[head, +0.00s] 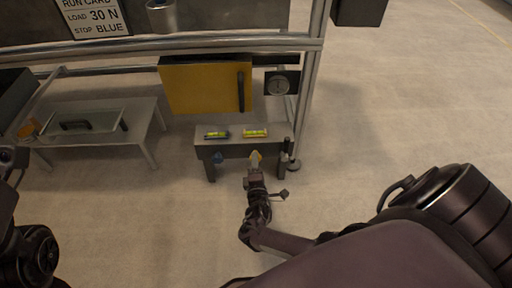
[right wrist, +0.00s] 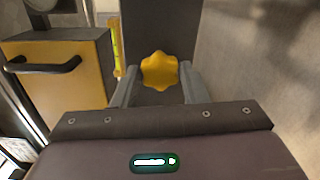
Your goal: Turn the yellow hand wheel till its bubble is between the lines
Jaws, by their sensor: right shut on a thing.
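The yellow hand wheel (head: 255,155) is on the front of the grey bench (head: 238,150). In the right wrist view the lobed yellow wheel (right wrist: 159,70) sits between my fingers. My right gripper (head: 255,166) is shut on it; its fingers (right wrist: 159,84) flank the wheel on both sides. A yellow-framed level vial (head: 255,133) lies on the bench top above this wheel, and part of it shows in the right wrist view (right wrist: 116,50). Its bubble is too small to place against the lines. My left gripper is not seen; only parts of my left arm show at the left edge.
A blue hand wheel (head: 217,157) and a second, dark-framed vial (head: 216,135) are at the bench's left. A yellow cabinet door (head: 203,86) with a dark handle and a round gauge (head: 279,86) are behind. A low table (head: 143,122) stands left. Floor at right is clear.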

